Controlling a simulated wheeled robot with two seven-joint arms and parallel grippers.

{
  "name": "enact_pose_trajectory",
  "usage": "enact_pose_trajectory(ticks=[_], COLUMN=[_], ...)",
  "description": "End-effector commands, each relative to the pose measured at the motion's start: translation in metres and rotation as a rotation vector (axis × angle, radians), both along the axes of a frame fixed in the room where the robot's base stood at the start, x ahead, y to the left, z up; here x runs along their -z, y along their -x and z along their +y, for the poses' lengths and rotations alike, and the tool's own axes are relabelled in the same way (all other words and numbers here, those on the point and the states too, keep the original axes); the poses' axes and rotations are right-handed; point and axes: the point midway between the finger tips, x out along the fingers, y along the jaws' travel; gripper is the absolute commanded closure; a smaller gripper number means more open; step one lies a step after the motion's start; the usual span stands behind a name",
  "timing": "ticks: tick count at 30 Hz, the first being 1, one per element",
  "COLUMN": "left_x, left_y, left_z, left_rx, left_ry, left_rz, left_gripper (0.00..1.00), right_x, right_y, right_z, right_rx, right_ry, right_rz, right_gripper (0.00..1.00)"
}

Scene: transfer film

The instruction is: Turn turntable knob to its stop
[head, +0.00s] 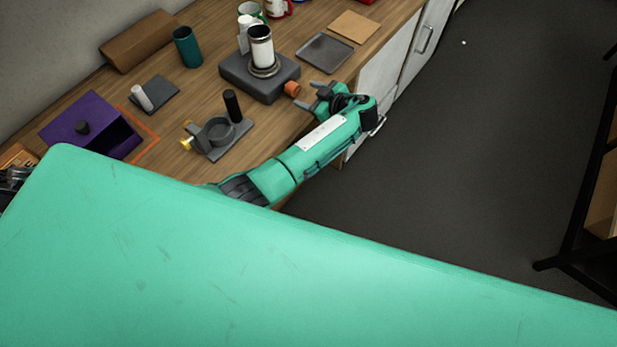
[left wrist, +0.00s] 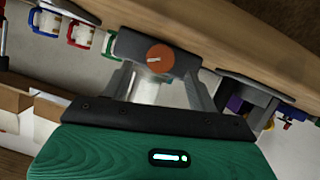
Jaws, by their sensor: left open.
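The turntable is a dark grey block (head: 258,76) near the counter's front edge. It carries a white and silver cylinder (head: 261,52). Its orange round knob (head: 291,89) sticks out of the side facing the counter edge. In the left wrist view the knob (left wrist: 160,57) shows face-on with a pale line on it. My left gripper (head: 311,96) is open and empty just in front of the knob, apart from it in the head view. In the left wrist view its two fingers (left wrist: 159,76) point at the turntable, one to each side of the knob. My right gripper is not in view.
A grey holder with a black post (head: 228,134) stands left of the turntable. A dark square tray (head: 325,53) and a brown board (head: 355,26) lie to its right. Mugs stand behind. A purple box (head: 92,127) is at the left. Open floor lies beyond the counter edge.

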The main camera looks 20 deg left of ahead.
Motion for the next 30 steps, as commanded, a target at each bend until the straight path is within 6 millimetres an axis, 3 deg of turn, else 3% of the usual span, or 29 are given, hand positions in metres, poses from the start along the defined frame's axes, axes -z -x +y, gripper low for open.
enact_pose_trajectory(ticks=[13,30], left_x=[-0.03,0.085], left_y=[0.035,0.049], left_z=[-0.077,-0.057], left_rx=[0.001,0.221], left_ry=[0.004,0.011], left_rz=[0.001,0.344], left_gripper=[0.41,0.41], right_x=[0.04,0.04], right_y=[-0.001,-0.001], right_z=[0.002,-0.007], right_rx=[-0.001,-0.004], right_ry=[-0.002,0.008], right_rz=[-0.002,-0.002], right_gripper=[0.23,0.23])
